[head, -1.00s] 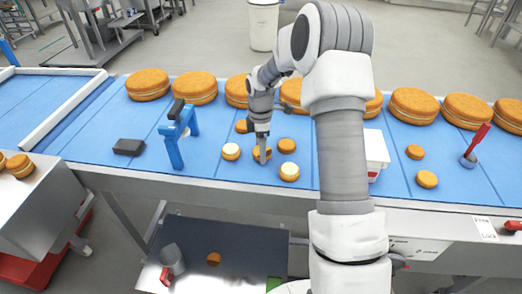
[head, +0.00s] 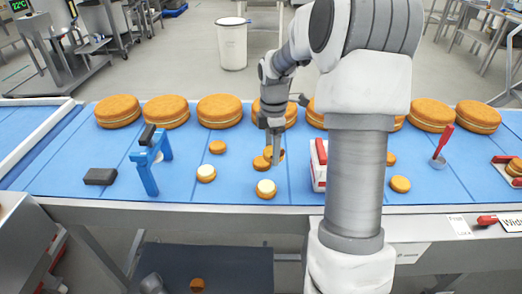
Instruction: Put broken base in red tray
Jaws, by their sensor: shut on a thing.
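My gripper (head: 271,160) hangs over the middle of the blue conveyor, shut on a small orange-brown round (head: 281,155) held between its fingertips. The fingers partly hide this round, so I cannot make out a break in it. A similar small round (head: 260,164) sits just left of the fingertips. A red-edged tray (head: 497,160) with a filled round in it stands at the far right, cut off by the frame. A white and red container (head: 318,178) stands right of the gripper, partly hidden by my arm.
Cream-topped rounds (head: 266,189) lie in front of the gripper. A row of large filled rounds (head: 219,111) lines the back. A blue stand (head: 147,170) and dark block (head: 100,176) are at left; a red-handled tool (head: 441,146) is at right. My arm hides the belt's middle right.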

